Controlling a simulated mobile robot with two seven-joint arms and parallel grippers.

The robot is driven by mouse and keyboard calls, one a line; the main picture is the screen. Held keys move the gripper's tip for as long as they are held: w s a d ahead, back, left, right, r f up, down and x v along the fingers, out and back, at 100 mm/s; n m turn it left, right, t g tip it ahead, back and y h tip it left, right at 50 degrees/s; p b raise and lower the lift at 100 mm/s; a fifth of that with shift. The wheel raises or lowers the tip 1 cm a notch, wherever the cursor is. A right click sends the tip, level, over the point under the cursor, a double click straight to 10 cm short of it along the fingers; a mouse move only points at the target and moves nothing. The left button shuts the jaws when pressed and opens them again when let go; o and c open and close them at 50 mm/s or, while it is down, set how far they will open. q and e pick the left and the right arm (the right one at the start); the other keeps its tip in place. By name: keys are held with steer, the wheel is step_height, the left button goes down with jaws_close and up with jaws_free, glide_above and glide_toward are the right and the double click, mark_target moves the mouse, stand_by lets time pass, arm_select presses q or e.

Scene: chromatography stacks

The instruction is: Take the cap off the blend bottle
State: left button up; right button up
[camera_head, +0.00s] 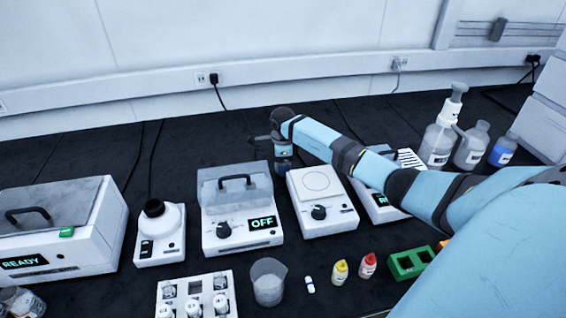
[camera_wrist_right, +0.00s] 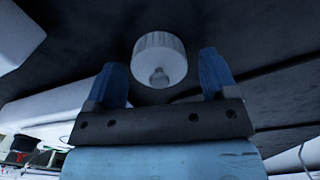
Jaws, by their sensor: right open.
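In the right wrist view, a pale round cap-like piece (camera_wrist_right: 160,47) with a small knob lies between and slightly beyond the two blue fingertips of the right gripper (camera_wrist_right: 160,68). The fingers are apart, with a visible gap on each side of it. My left gripper is not in view.
A lidded instrument reading OFF (camera_head: 240,228) and a white plate instrument (camera_head: 322,213) stand in front of the bottle. A pump bottle (camera_head: 437,140), a white bottle (camera_head: 471,148) and a blue bottle (camera_head: 503,150) stand at right. The dark bench behind is mostly clear.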

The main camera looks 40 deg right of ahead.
step_height(320, 180, up, 12)
steer(key=shift+p, duration=0.3)
